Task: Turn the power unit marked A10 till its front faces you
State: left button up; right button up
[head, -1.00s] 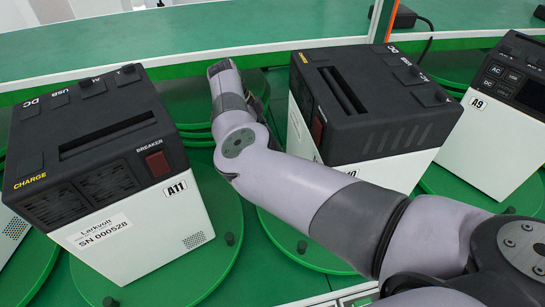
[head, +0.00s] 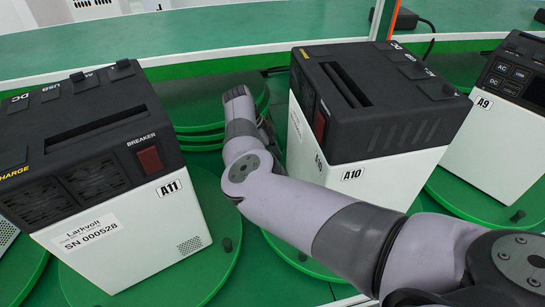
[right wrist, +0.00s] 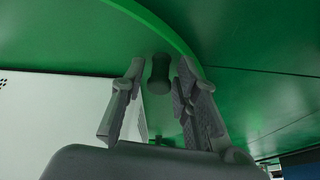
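The power unit marked A10 (head: 405,165) is a white box with a black top, standing on a green turntable (head: 413,208). A white side with an A10 label is toward me; the black panel with a red breaker switch faces left in the head view. My right arm crosses in front of its lower part. In the head view the fingers are not clear. My left gripper is out of view.
Unit A11 (head: 140,225) stands on its turntable (head: 222,225) at left, and unit A9 (head: 490,150) at right. Another dark peg (head: 302,250) stands between A11 and A10. A green shelf (head: 230,30) with a raised edge runs behind.

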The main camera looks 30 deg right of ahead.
grip_shut()
dwell(0.4)
